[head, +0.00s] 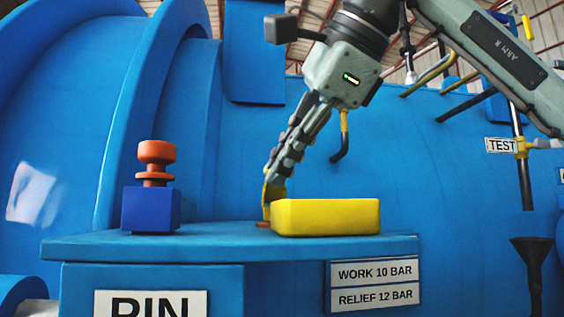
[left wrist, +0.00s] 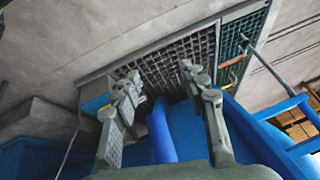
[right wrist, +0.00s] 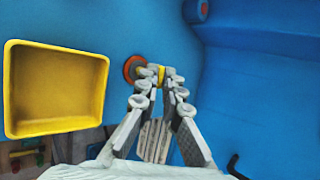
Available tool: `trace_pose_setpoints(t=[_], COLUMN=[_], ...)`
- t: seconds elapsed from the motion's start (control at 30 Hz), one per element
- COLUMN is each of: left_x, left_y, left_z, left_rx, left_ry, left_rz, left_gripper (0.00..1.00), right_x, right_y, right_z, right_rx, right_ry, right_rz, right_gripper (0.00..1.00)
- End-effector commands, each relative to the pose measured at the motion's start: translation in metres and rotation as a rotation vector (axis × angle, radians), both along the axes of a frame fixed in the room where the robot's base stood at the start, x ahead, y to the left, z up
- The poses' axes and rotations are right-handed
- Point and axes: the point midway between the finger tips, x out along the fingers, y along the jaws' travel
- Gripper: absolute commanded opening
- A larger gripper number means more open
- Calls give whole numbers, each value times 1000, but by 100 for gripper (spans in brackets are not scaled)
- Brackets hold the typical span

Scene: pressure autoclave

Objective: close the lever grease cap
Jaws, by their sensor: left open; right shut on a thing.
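My right gripper (head: 275,178) reaches down from the upper right in the head view, shut on a small yellow lever (head: 267,192). The lever stands at an orange round fitting (head: 263,224) on the blue ledge, mostly hidden behind the yellow tray. In the right wrist view, the orange fitting (right wrist: 133,67) shows just left of the fingertips, with a bit of the yellow lever (right wrist: 161,74) between them. Whether the cap is open or shut cannot be told. My left gripper (left wrist: 160,82) is open and empty, seen only in the left wrist view.
A yellow tray (head: 325,217) sits on the blue ledge (head: 120,248), right of the lever; it looks empty in the right wrist view (right wrist: 55,42). A blue block (head: 150,210) with an orange knob (head: 156,155) stands at the ledge's left. The blue vessel (head: 400,160) rises behind.

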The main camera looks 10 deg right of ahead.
Motion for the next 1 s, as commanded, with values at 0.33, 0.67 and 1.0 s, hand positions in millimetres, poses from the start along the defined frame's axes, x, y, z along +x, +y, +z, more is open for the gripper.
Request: trace_pose_setpoints(t=[0.33, 0.67, 1.0], left_x=[0, 0, 0], left_y=[0, 0, 0], left_z=[0, 0, 0], left_rx=[0, 0, 0], left_ry=[1, 0, 0], left_rz=[0, 1, 1], left_gripper=[43, 43, 43], right_x=[0, -6, -48], right_y=[0, -4, -30], right_z=[0, 8, 57], right_rx=[0, 1, 2], right_ry=[0, -1, -3], right_rz=[0, 0, 0], right_gripper=[28, 28, 28])
